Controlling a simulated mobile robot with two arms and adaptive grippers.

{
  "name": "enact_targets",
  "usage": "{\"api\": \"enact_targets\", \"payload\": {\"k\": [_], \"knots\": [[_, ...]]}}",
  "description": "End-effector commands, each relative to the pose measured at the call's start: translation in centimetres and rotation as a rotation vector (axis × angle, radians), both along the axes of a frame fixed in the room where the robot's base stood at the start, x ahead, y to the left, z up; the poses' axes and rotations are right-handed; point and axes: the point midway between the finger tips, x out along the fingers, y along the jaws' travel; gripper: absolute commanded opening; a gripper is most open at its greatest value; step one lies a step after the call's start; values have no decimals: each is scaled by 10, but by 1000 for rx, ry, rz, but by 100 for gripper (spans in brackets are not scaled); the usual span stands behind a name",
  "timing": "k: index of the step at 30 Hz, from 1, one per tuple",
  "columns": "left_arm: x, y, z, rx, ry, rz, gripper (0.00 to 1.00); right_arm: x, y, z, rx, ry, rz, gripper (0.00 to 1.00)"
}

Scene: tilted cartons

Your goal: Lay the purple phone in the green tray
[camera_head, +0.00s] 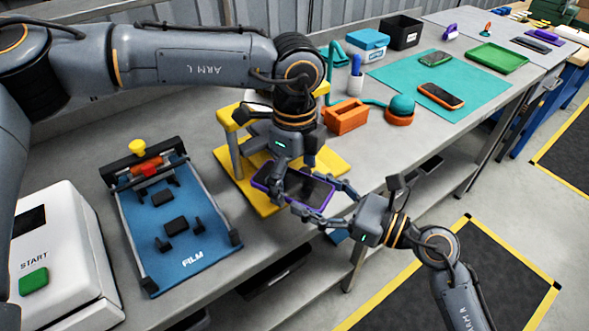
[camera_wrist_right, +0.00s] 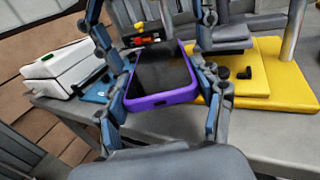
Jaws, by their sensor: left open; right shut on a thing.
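The purple phone (camera_head: 311,190), dark screen up, is held above the table's front edge, over the yellow stand's base. My right gripper (camera_head: 322,202) is shut on its right end. In the right wrist view the phone (camera_wrist_right: 162,98) sits between the two fingers of my right gripper (camera_wrist_right: 163,110). My left gripper (camera_head: 277,188) is open and points down at the phone's left end; its fingers partly hide the phone, and I cannot tell whether they touch it. The green tray (camera_head: 497,57) lies empty at the far right of the table, well away from both grippers.
A blue film fixture (camera_head: 185,225) and a white START machine (camera_head: 70,255) stand left. The yellow stand (camera_head: 229,168) is under my left arm. An orange holder (camera_head: 346,117), a teal-topped orange object (camera_head: 400,110) and an orange phone (camera_head: 441,96) on a teal mat (camera_head: 470,92) lie right.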

Motion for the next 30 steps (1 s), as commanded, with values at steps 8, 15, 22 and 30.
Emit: {"api": "enact_targets", "payload": {"k": [8, 15, 22, 30], "knots": [[0, 0, 0, 0, 0, 0, 64, 0, 0, 1, 2, -1, 0, 40], [0, 0, 1, -1, -2, 0, 29, 0, 0, 1, 3, -1, 2, 78], [0, 0, 1, 0, -1, 0, 29, 0, 0, 1, 1, 0, 1, 94], [0, 0, 1, 0, -1, 0, 29, -2, -3, 0, -1, 0, -1, 94]]}}
